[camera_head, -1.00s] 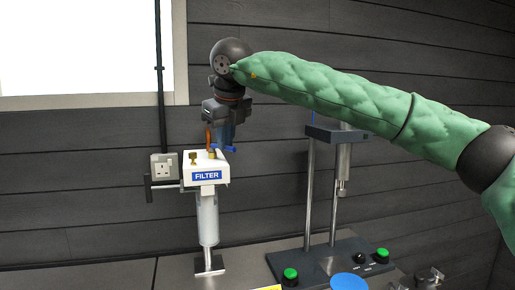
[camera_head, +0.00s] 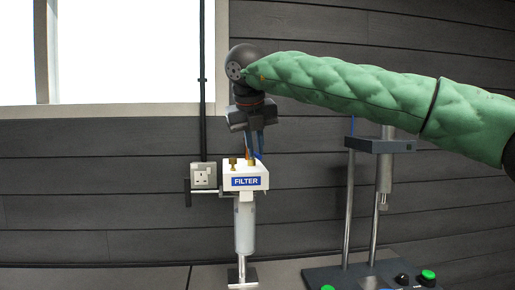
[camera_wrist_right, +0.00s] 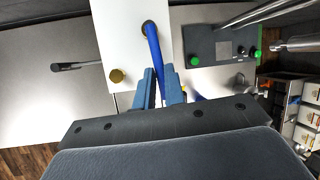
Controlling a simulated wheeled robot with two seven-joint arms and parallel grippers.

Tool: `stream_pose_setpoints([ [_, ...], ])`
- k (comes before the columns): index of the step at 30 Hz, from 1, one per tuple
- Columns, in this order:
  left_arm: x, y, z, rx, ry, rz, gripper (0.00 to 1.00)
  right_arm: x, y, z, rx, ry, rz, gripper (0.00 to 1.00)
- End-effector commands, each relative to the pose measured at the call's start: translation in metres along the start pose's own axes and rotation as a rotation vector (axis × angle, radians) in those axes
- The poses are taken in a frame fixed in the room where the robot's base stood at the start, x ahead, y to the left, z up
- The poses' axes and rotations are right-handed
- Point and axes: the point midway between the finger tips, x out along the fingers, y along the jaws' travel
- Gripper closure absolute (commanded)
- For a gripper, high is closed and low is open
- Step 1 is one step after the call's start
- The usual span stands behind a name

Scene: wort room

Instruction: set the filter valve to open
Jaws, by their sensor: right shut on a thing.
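The filter unit (camera_head: 262,180) is a white box with a blue FILTER label (camera_head: 245,181) and a clear cylinder (camera_head: 245,228) below it. Its white top (camera_wrist_right: 122,45) fills the upper middle of the right wrist view. A blue lever (camera_wrist_right: 153,45) runs from a round fitting on that top to between my right fingers. My right gripper (camera_wrist_right: 163,88) is shut on the blue lever. In the head view my right gripper (camera_head: 256,145) points down just above the box and partly hides the lever. My left gripper is not in view.
A wall socket (camera_head: 203,176) and a black vertical pipe (camera_head: 202,85) are behind and left of the filter. A stand with metal posts (camera_head: 348,210) and green buttons (camera_head: 428,275) is to the right. The bench left of the filter is clear.

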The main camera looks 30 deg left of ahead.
Motion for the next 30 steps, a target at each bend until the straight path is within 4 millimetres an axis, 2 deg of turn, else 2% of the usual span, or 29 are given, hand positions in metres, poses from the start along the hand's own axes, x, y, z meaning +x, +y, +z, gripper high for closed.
stream_pose_setpoints([
  [9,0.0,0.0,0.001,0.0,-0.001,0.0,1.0,-0.002,-0.001,0.001,0.002,-0.004,0.0,1.0],
  [10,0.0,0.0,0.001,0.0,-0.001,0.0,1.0,-0.002,-0.001,0.001,0.002,-0.004,0.0,0.87],
  [13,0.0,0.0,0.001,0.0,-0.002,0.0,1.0,-0.002,-0.001,0.001,0.002,-0.003,-0.001,0.67],
  [23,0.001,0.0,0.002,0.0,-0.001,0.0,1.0,-0.003,0.0,0.0,0.001,-0.001,-0.001,0.67],
  [26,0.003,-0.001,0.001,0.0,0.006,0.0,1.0,-0.01,0.0,0.0,0.001,-0.002,-0.001,0.67],
  [30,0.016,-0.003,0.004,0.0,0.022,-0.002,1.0,-0.03,0.0,0.0,0.001,-0.003,-0.002,0.67],
])
